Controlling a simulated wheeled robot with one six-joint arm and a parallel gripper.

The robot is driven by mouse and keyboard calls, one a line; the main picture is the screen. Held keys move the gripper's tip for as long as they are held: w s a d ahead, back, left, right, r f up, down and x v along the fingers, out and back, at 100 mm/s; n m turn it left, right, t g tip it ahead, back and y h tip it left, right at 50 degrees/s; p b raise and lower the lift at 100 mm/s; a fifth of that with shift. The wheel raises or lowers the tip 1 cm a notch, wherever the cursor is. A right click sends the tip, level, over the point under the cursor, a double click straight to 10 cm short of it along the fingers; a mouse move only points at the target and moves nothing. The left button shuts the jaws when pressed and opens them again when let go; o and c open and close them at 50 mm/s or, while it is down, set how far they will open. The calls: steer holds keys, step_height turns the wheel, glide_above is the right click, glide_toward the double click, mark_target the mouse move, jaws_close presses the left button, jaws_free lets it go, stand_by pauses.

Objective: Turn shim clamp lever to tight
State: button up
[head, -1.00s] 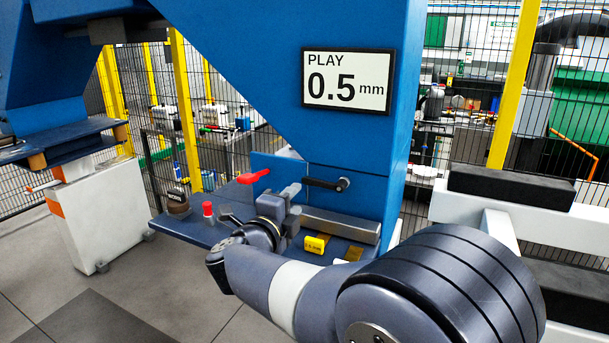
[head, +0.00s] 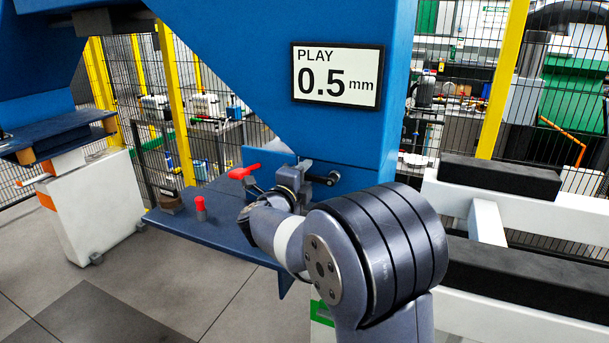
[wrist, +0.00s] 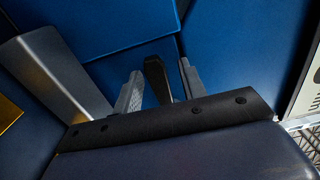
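The black clamp lever (head: 325,178) is on the blue machine face below the display. Its pivot end shows in the head view, and the rest is hidden behind my gripper and arm. In the wrist view the black lever (wrist: 156,78) stands between the two grey fingertips. My gripper (wrist: 160,88) is open around it, with a visible gap on the right and little or none on the left. In the head view my gripper (head: 303,171) is at the lever, mostly covered by my wrist. The display (head: 337,76) reads PLAY 0.5 mm.
A red lever (head: 243,171) and a red knob (head: 200,204) are left of my gripper on the blue shelf (head: 225,225). A grey metal bar (wrist: 60,75) and a yellow piece (wrist: 9,112) lie left in the wrist view. White beams with black pads (head: 498,178) stand at right.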

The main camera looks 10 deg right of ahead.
jaws_close()
stand_by(0.3)
stand_by(0.3)
